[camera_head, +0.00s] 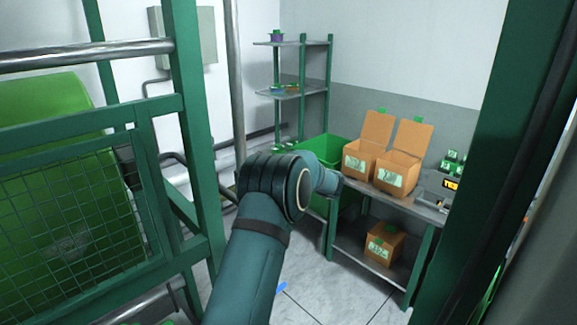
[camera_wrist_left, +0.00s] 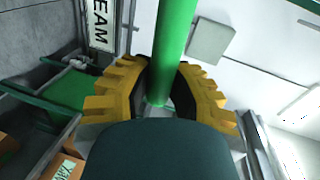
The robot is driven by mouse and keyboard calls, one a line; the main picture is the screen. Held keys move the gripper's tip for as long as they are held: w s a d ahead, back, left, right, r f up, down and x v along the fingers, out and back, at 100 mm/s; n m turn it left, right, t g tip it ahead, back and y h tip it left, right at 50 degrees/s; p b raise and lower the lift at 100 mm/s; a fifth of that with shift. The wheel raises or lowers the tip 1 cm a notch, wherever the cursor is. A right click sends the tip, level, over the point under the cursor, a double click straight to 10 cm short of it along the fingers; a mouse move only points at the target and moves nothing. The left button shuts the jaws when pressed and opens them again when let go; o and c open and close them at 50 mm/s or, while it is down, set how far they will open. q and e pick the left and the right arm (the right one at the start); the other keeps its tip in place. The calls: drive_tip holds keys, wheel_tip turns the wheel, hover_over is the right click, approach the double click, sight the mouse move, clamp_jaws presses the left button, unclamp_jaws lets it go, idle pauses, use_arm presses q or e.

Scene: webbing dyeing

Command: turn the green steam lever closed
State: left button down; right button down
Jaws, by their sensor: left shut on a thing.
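The green steam lever (camera_wrist_left: 175,35) shows in the left wrist view as a thick green bar. It runs from the top edge down between the yellow padded fingers of my left gripper (camera_wrist_left: 163,75). The fingers curve around the bar from both sides and are shut on it. A sign (camera_wrist_left: 101,25) reading "EAM", partly cut off, is at the upper left. In the head view I cannot make out the lever or my left gripper. My right gripper is in neither view.
In the head view, a green frame with wire mesh (camera_head: 75,215) stands close on the left. A grey bench (camera_head: 415,208) with open cardboard boxes (camera_head: 398,172), a green bin (camera_head: 325,146) and a shelf rack (camera_head: 304,92) stand beyond. A green post closes off the right.

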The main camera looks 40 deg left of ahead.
use_arm(q)
drive_tip(key=shift+d+f+m, duration=0.15)
drive_tip(key=shift+f+m, duration=0.35)
drive_tip(key=shift+f, duration=0.15)
drive_tip(key=c, duration=0.8)
unclamp_jaws()
drive_tip(key=shift+d, duration=0.1)
drive_tip(key=shift+c, duration=0.2)
drive_tip(key=shift+d+r, duration=0.25)
drive_tip(key=shift+d, duration=0.1)
drive_tip(key=w+v, duration=0.1)
drive_tip(key=v, duration=1)
drive_tip(key=shift+s, duration=0.4)
